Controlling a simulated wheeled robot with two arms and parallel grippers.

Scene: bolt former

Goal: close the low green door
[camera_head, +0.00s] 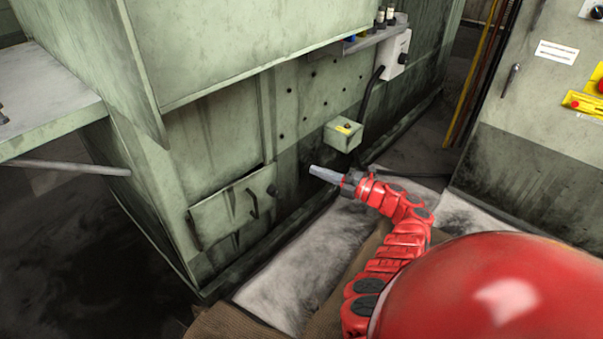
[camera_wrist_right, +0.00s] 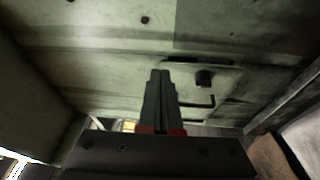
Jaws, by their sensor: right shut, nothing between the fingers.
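The low green door (camera_head: 228,212) is a small panel near the bottom of the green machine, left of centre in the head view. It has a dark bar handle (camera_head: 253,203) and a dark round knob (camera_head: 272,190) at its right end. A dark gap shows along its top edge; I cannot tell how far it stands open. In the wrist view the knob (camera_wrist_right: 204,78) and handle (camera_wrist_right: 197,103) show right of the fingers. My right gripper (camera_head: 314,171) is shut and empty, to the right of the door and apart from it. My left gripper is not in view.
A small pale box with a yellow label (camera_head: 343,134) sticks out from the machine just above my right gripper. A black cable hangs beside it. A grey cabinet (camera_head: 530,110) stands at the right. The floor in front of the door looks clear.

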